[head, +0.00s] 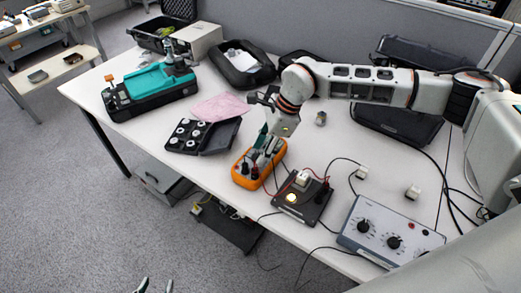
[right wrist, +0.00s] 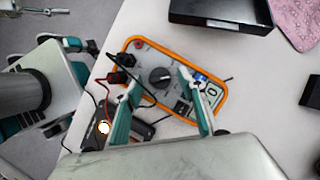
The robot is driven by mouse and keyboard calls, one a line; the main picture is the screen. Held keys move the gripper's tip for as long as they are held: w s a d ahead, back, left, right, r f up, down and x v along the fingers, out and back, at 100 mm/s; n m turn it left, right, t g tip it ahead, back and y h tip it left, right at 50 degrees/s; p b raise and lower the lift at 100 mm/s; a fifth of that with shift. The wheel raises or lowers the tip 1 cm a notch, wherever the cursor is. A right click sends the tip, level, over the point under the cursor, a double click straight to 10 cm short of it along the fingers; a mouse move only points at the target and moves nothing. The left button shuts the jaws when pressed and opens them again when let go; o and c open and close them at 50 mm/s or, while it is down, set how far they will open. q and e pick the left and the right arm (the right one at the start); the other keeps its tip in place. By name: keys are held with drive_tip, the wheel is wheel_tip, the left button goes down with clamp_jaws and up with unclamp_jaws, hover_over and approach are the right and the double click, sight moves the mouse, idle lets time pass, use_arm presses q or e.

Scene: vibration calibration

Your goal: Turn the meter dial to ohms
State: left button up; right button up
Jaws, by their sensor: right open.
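The orange-rimmed meter (head: 242,180) lies on the white table below my right gripper (head: 266,148). In the right wrist view the meter (right wrist: 222,122) shows its grey face, a round dark dial (right wrist: 160,77) and a small display (right wrist: 211,91). My right gripper (right wrist: 158,80) is open, with one teal finger on each side of the dial in the picture. I cannot tell whether the fingers touch it. The dial's pointer setting is too small to read. My left gripper (head: 156,286) shows only its parted tips at the bottom edge of the head view, away from the table.
Leads run from the meter toward a dark board (head: 314,207) with a lit lamp. A grey control box (head: 388,238) stands to its right. A black case of round parts (head: 187,138), a pink cloth (head: 220,106) and a teal device (head: 150,88) lie to the left.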

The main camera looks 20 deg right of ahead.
drive_tip(key=c, duration=1.1)
drive_tip(key=shift+s+r+m+p, duration=0.1)
drive_tip(key=shift+r+m+p, duration=0.05)
drive_tip(key=shift+m+p, duration=0.4)
drive_tip(key=shift+s+a+m+t+p, duration=0.15)
drive_tip(key=shift+m+t+p, duration=0.55)
drive_tip(key=shift+m+p, duration=0.55)
drive_tip(key=shift+m+t+h+p, duration=0.3)
drive_tip(key=shift+m+h+p, duration=0.2)
drive_tip(key=shift+m, duration=0.6)
drive_tip(key=shift+s+m+t, duration=0.1)
drive_tip(key=shift+m+t, duration=0.2)
drive_tip(key=shift+m, duration=0.6)
drive_tip(key=shift+h, duration=0.3)
